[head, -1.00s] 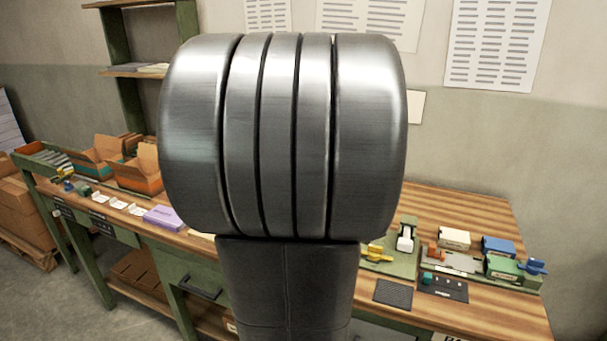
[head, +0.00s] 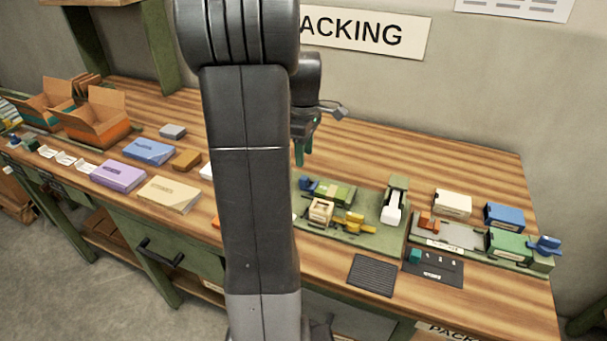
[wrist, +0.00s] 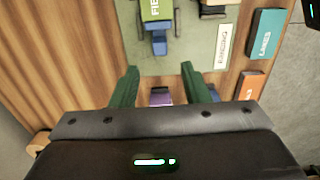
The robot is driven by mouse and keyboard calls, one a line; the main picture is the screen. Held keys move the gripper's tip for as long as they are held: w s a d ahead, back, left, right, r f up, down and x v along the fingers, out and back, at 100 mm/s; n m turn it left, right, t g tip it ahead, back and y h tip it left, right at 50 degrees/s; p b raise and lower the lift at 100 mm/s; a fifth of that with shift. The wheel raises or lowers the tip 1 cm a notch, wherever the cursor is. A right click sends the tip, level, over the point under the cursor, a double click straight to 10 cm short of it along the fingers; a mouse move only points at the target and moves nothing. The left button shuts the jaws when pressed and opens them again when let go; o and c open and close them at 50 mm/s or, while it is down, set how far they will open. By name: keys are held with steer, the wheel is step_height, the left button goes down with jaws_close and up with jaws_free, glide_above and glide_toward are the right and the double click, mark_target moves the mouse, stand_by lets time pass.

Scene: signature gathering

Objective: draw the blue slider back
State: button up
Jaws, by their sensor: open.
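A small blue slider (head: 308,184) sits at the left end of a green block (head: 336,193) on a green board at the bench's middle right. In the wrist view the slider (wrist: 159,38) is at the top centre, just below the lettered green block (wrist: 156,9). My gripper (head: 303,148) hangs above the bench behind my arm in the head view. In the wrist view its two green fingers (wrist: 160,88) are spread apart, short of the slider and not touching it. A small purple object (wrist: 160,97) shows between the fingers; I cannot tell what it is.
A yellow part (head: 355,223), a cream block (head: 321,211) and a white-topped device (head: 393,205) stand near the slider. Another blue part (head: 544,245) is at the far right.

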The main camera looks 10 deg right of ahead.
mark_target(304, 177)
step_height(304, 177, down, 8)
steer(key=shift+f, duration=0.15)
stand_by(0.3)
jaws_close()
